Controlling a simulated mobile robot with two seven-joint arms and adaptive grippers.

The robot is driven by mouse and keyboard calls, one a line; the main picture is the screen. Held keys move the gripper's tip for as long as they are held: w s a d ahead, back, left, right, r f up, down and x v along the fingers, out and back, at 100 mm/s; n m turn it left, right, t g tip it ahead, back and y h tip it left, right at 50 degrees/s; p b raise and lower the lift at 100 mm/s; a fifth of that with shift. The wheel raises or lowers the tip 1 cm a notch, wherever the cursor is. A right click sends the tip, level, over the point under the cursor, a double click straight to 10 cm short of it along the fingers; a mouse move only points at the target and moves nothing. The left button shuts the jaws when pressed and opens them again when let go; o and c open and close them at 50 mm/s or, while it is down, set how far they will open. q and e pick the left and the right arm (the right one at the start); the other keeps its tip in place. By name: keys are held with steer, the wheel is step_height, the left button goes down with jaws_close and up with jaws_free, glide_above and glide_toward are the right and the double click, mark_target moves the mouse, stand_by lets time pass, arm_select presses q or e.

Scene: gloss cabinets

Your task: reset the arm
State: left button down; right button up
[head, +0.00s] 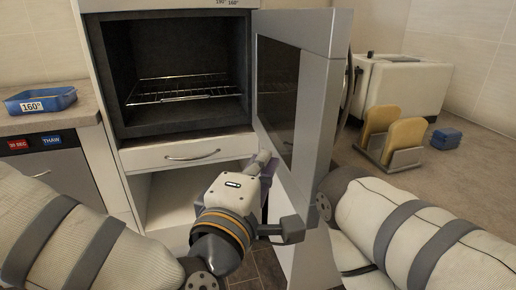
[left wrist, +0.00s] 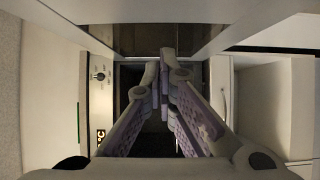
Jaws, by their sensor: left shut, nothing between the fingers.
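My left gripper (head: 263,163) is in the middle of the head view, in front of the drawer below the oven and beside the lower edge of the open oven door (head: 318,125). Its two purple-padded fingers show in the left wrist view (left wrist: 160,85), closed together at the tips with nothing between them. My left arm comes in from the lower left. My right arm shows at the lower right, but its gripper is out of view.
The oven stands open, with an empty wire rack (head: 183,88) inside. A drawer (head: 185,154) is shut below it, above an open compartment. A blue tray (head: 40,101) sits on the left counter. A toaster (head: 405,85), bread slices in a rack (head: 401,158) and a blue box (head: 446,139) stand on the right counter.

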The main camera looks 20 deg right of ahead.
arm_select(q)
steer(key=s+a, duration=0.1)
steer(key=s, duration=0.4)
steer(key=s+a+f+m+g+y, duration=0.1)
steer(key=s+a+f+m+g, duration=0.2)
steer(key=f, duration=0.6)
steer(key=s+a+f+m+g+y, duration=0.1)
steer(key=s+a+f+g+y, duration=0.2)
steer(key=f, duration=0.5)
steer(key=s+a+f+m+g, duration=0.2)
steer(key=a+f, duration=0.3)
steer(key=f, duration=0.4)
steer(key=s+a+f+m+g+y, duration=0.2)
steer(key=s+a+f+g+y, duration=0.1)
steer(key=s+a, duration=0.8)
steer(key=s+a+f+m+g+y+p, duration=0.1)
steer(key=s+a+f+g+y, duration=0.3)
steer(key=s+a+f, duration=0.4)
steer(key=s+a+m+g, duration=0.1)
steer(key=s+a, duration=0.3)
steer(key=a, duration=0.1)
steer(key=shift+a+g+p, duration=0.15)
steer(key=shift+g+p, duration=0.15)
arm_select(e)
steer(key=shift+w+d+r+t, duration=0.15)
steer(key=shift+w+r+t, duration=0.1)
steer(key=shift+w+r, duration=0.3)
steer(key=shift+w+d+r+t, duration=0.15)
steer(key=shift+w+r+t, duration=0.1)
steer(key=shift+w+r, duration=0.3)
